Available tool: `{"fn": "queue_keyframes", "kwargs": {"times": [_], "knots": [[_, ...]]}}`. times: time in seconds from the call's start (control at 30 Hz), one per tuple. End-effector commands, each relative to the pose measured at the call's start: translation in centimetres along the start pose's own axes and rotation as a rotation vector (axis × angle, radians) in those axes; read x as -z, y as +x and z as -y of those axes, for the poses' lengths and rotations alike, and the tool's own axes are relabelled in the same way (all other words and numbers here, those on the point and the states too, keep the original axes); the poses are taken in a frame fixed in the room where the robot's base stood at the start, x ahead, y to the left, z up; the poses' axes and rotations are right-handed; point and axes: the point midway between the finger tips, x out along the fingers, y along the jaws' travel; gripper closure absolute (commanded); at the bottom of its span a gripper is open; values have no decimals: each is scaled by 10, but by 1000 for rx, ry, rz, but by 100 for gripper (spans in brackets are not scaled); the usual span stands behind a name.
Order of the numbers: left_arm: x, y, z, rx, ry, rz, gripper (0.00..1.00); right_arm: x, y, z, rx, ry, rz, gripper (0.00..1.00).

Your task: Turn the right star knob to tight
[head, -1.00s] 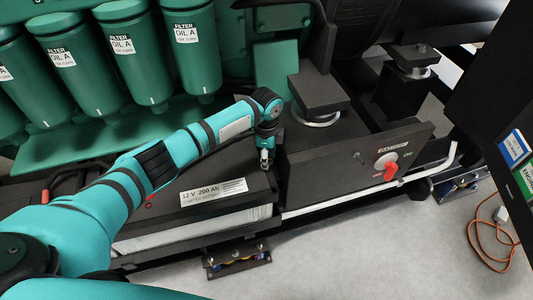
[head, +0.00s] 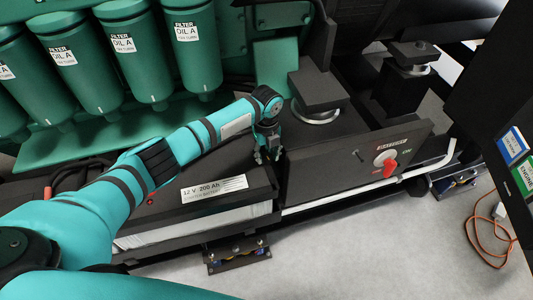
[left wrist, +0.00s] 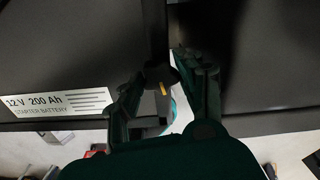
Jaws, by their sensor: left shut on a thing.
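My left gripper (head: 267,154) points down at the gap between the starter battery's right end and the black switch box. In the left wrist view its two fingers (left wrist: 168,92) stand on either side of a small dark knob (left wrist: 158,74) with a yellow mark, and are closed on it. This looks like the star knob; its lobes are mostly hidden by the fingers and shadow. In the head view the knob is hidden behind the gripper. My right gripper is in neither current view.
The starter battery (head: 218,207) is left of the gripper. Green oil filters (head: 190,45) hang behind. An orange cable (head: 480,235) lies on the clear floor at right.

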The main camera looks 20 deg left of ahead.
Motion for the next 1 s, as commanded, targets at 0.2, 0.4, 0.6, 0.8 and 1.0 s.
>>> {"fn": "queue_keyframes", "kwargs": {"times": [0.2,0.4,0.6,0.8,1.0], "knots": [[0,-1,1,3,124,0,95,0,1,0,-1,0,0,37],[0,-1,1,2,188,0,95,-1,2,-1,-1,-1,1,37],[0,-1,1,2,213,0,95,-1,2,-2,-2,-1,1,37],[0,-1,1,2,216,0,95,-1,2,-2,-2,-1,1,37],[0,-1,1,2,215,1,58,-1,2,-2,-2,-1,1,37]]}}
